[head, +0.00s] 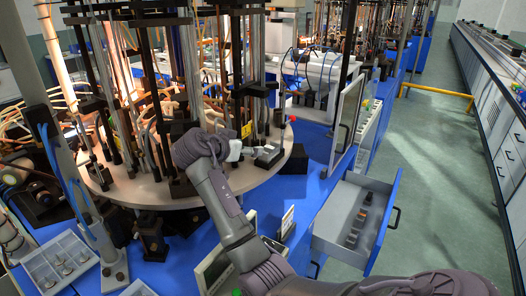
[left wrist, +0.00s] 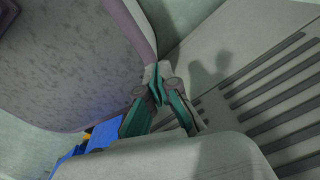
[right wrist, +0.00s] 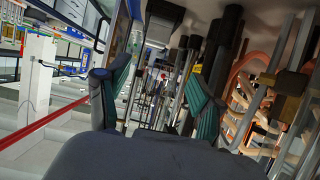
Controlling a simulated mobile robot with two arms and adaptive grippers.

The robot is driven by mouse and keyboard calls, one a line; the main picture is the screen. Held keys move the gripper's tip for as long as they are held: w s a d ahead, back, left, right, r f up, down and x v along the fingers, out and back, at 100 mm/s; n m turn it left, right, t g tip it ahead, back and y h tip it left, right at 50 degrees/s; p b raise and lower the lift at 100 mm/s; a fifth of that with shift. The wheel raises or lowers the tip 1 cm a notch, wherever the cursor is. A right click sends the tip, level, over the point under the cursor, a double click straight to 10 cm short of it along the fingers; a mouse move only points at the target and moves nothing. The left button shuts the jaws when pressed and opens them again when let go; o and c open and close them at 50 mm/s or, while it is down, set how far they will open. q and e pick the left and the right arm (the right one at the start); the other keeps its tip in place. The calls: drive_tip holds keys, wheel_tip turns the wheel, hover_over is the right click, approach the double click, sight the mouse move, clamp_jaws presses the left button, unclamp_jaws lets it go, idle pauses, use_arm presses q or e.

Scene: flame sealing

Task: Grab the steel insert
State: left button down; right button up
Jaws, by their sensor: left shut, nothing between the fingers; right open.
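I cannot tell for sure which piece is the steel insert. A row of small metal and brown pieces (head: 360,216) lies in the open grey drawer (head: 330,232) at the right of the blue bench. My right gripper (head: 236,150) is over the right part of the round machine table (head: 160,190), away from the drawer. In the right wrist view the right gripper (right wrist: 158,75) has its fingers wide apart with nothing between them. My left gripper (left wrist: 158,82) shows only in the left wrist view, its green-padded fingertips together and empty.
A grey tray (head: 42,272) with small round metal parts stands at the lower left. Rods, hoses and clamps crowd the round table. A framed clear panel (head: 346,120) stands upright behind the drawer. The green floor (head: 435,170) at the right is clear.

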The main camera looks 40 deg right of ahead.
sight(269, 148)
drive_tip(key=x, duration=0.4)
drive_tip(key=s+p+x, duration=0.1)
drive_tip(key=x, duration=0.1)
drive_tip(key=shift+w+d, duration=0.1)
drive_tip(key=shift+d, duration=0.3)
drive_tip(key=shift+w+d+f, duration=0.15)
drive_tip(key=shift+w+d, duration=0.05)
drive_tip(key=shift+d, duration=0.05)
drive_tip(key=shift+w+d+f+p, duration=0.15)
drive_tip(key=shift+d+f+p, duration=0.15)
drive_tip(key=shift+d, duration=0.15)
drive_tip(key=p+x, duration=0.1)
drive_tip(key=x, duration=0.2)
drive_tip(key=shift+d+f, duration=0.55)
drive_tip(key=shift+d, duration=0.05)
use_arm(q)
drive_tip(key=r, duration=0.3)
drive_tip(key=shift+s+d, duration=0.1)
drive_tip(key=shift+s, duration=0.3)
use_arm(e)
drive_tip(key=shift+a, duration=0.1)
drive_tip(key=shift+r, duration=0.1)
drive_tip(key=shift+c, duration=1.4)
use_arm(q)
drive_tip(key=shift+s, duration=0.25)
use_arm(e)
clamp_jaws()
